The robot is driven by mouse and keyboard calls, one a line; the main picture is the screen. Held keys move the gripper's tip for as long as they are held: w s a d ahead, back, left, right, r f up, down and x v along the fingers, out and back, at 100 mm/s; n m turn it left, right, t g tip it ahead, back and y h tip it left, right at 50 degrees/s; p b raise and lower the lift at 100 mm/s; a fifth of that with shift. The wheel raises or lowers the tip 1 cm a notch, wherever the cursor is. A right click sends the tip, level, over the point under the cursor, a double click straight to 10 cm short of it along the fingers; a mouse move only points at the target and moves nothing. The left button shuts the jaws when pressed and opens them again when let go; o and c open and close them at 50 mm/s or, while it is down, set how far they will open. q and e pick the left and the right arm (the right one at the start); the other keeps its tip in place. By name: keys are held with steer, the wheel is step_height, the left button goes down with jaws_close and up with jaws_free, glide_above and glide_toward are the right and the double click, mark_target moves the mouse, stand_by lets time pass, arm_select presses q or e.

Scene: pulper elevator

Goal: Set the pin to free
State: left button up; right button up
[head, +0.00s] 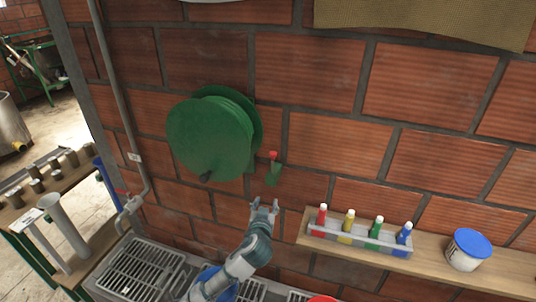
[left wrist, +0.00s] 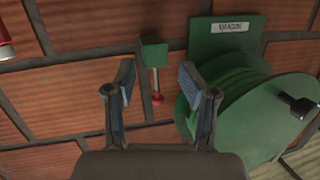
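The pin is a small red-knobbed piece (head: 273,155) on a green block (head: 272,175), fixed to the brick wall just right of a green drum (head: 205,138). In the left wrist view, which looks upside down, the green block (left wrist: 154,53) and the pin's red knob (left wrist: 157,98) show between my fingers. My left gripper (head: 264,206) is below the pin in the head view. Its two fingers are apart and empty in the left wrist view (left wrist: 156,75). I cannot tell whether they touch the pin. My right gripper is not in view.
The drum has a dark handle (head: 206,177). A wooden shelf (head: 425,270) at the right holds a tray with several coloured bottles (head: 350,238) and a blue-lidded tub (head: 468,250). A grey pipe (head: 115,90) runs down the wall at the left. Metal grates (head: 140,273) lie below.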

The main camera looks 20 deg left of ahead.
arm_select(q)
step_height(320, 180, down, 30)
steer(key=s+a+m+g+h, duration=0.1)
steer(key=a+m+g, duration=0.1)
steer(key=g, duration=0.3)
steer(key=shift+s+a+r, duration=0.15)
steer(key=shift+a+r, duration=0.05)
